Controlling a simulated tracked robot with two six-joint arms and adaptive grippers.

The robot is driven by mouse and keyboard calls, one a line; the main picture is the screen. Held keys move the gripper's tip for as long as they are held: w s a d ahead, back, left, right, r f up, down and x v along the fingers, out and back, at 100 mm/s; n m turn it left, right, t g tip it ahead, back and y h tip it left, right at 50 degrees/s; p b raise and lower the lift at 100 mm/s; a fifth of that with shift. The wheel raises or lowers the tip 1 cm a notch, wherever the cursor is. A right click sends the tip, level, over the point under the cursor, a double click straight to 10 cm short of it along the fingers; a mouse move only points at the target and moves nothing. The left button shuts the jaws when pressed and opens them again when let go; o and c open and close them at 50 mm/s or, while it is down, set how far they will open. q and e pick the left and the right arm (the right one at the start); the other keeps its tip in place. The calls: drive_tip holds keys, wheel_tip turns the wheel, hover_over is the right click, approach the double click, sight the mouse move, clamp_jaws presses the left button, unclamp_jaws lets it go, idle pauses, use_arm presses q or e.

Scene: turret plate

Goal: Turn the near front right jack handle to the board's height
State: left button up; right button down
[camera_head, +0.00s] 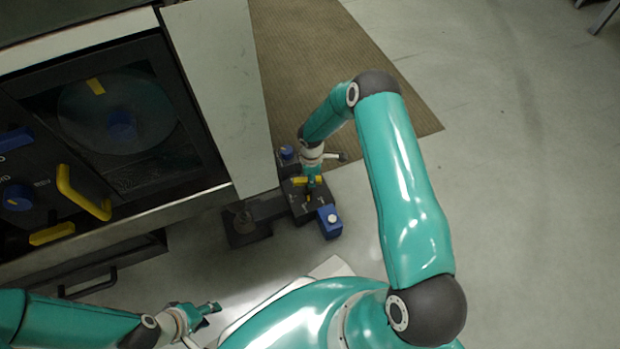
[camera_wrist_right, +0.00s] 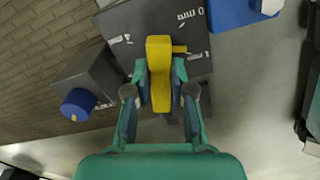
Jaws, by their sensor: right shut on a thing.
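The yellow jack handle (camera_wrist_right: 160,60) lies between the fingertips of my right gripper (camera_wrist_right: 159,85) in the right wrist view, and the gripper is shut on it. The handle sits on a dark jack block (camera_wrist_right: 120,22) with white numbers and "mm" marks. A small yellow pointer (camera_wrist_right: 180,49) sticks out to the right beside the handle. In the head view my right gripper (camera_head: 313,176) reaches down onto the jack block (camera_head: 298,208), hiding part of the handle. My left gripper (camera_head: 206,311) is low at the left, away from the jack; its opening is unclear.
A blue block (camera_head: 330,221) adjoins the jack, and a blue knob (camera_head: 286,152) lies beyond it. A dark cabinet (camera_head: 100,220) with yellow handles stands at the left. A brown mat (camera_head: 330,70) lies behind. Open floor (camera_head: 520,180) spreads at the right.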

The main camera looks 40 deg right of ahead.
drive_tip(key=n, duration=0.4)
drive_tip(key=shift+w+d+n, duration=0.1)
drive_tip(key=shift+w+n, duration=0.2)
drive_tip(key=shift+w, duration=0.05)
drive_tip(key=n, duration=0.4)
drive_tip(key=shift+w+r+n, duration=0.1)
drive_tip(key=shift+w+n, duration=0.2)
drive_tip(key=c, duration=1)
unclamp_jaws()
drive_tip(key=shift+s, duration=0.1)
wheel_tip(320, 180, up, 12)
